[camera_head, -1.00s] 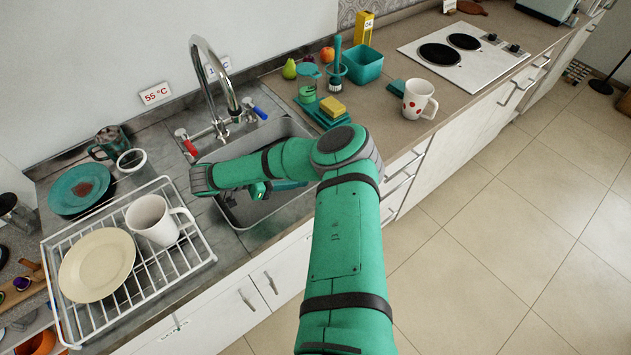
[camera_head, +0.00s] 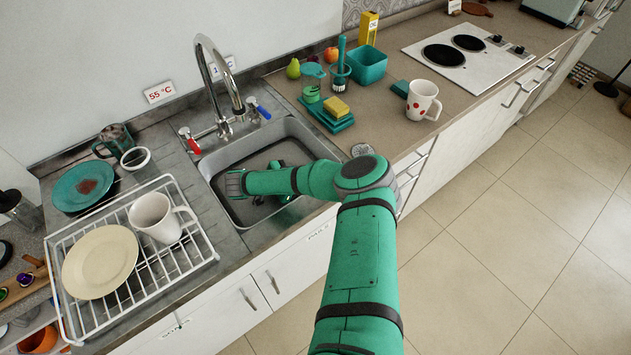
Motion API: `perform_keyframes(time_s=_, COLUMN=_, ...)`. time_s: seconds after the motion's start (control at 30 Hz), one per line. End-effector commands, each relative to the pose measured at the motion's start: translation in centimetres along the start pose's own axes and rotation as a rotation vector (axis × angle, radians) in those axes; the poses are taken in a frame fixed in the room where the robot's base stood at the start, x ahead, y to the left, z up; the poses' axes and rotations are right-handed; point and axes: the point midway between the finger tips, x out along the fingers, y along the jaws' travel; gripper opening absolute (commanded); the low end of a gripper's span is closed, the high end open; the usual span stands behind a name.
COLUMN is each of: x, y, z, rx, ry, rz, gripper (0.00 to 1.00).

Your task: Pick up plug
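I cannot make out the plug in the head view. The sink basin (camera_head: 222,203) lies at the middle left, and my arm reaches across it and down into it. The end of my arm (camera_head: 258,200) is low in the basin, mostly covered by my own forearm. Green and dark parts show above and below the forearm there. My fingertips are hidden, so I cannot tell whether they hold anything.
A curved tap (camera_head: 226,80) with red and blue handles stands behind the basin. A dish rack (camera_head: 190,262) with a plate (camera_head: 100,262) and a white mug (camera_head: 155,216) is at left. A sponge (camera_head: 336,107) and a spotted mug (camera_head: 421,100) stand at right.

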Motion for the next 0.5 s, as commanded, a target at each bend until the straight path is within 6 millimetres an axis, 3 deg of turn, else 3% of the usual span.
perform_keyframes(time_s=0.23, x=0.08, y=0.00, z=0.01, rx=0.000, ry=-0.001, rz=0.000, gripper=0.46)
perform_keyframes(time_s=0.4, x=0.07, y=0.02, z=0.07, rx=-0.001, ry=-0.002, rz=0.000, gripper=0.05)
perform_keyframes(time_s=0.43, x=0.07, y=0.03, z=0.09, rx=-0.001, ry=-0.002, rz=0.000, gripper=0.00)
perform_keyframes(time_s=0.5, x=0.06, y=0.05, z=0.16, rx=-0.002, ry=-0.003, rz=0.000, gripper=0.00)
